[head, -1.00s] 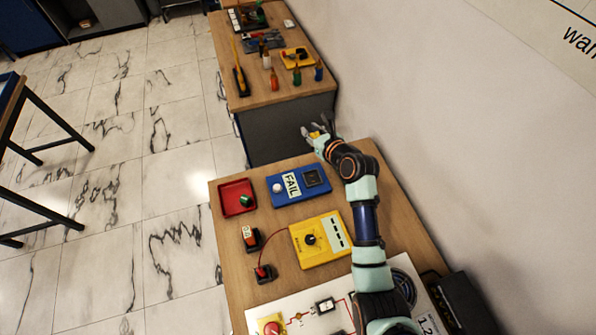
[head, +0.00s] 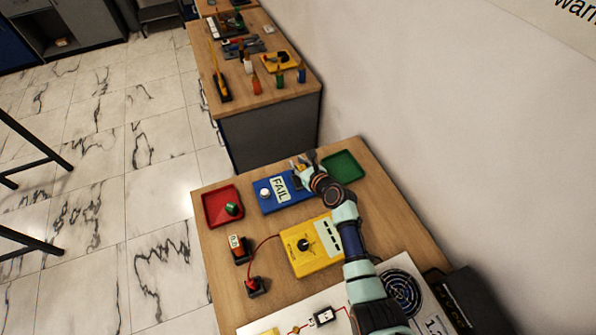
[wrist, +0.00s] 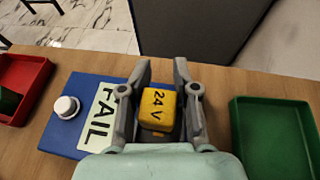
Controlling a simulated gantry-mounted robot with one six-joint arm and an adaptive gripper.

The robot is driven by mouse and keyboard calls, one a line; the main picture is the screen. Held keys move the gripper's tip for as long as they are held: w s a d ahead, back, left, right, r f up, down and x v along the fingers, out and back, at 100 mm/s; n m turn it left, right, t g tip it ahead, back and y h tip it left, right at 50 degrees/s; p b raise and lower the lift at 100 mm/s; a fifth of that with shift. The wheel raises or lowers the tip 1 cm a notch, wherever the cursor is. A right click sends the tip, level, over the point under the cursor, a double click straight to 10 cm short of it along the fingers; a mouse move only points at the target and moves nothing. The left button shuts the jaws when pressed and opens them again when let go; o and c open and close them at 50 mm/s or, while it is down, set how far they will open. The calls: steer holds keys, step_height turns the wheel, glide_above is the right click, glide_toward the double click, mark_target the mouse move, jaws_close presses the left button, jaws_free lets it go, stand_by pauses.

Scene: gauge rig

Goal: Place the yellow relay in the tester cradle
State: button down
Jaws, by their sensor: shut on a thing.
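The yellow relay (wrist: 158,110), marked 24 V, sits between the two fingers of my gripper (wrist: 165,72) in the wrist view. My gripper (head: 298,164) is shut on it, at the right end of the blue tester (head: 270,206) in the head view. The tester also shows in the wrist view (wrist: 68,136), with a white button and a FAIL label.
A red tray (head: 212,218) with a green relay (head: 233,209) stands left of the tester. An empty green tray (head: 343,168) stands to the right. A yellow meter (head: 296,262) with a red lead lies in front. A second bench (head: 268,100) with tools is behind.

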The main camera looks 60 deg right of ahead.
steer(key=shift+f+b, duration=0.6)
steer(key=shift+f, duration=1)
steer(key=shift+f, duration=0.2)
steer(key=c, duration=0.8)
jaws_free()
steer(key=shift+c, duration=0.2)
steer(key=shift+r, duration=0.25)
steer(key=p+v, duration=0.4)
steer(key=v, duration=0.8)
steer(key=shift+f, duration=0.1)
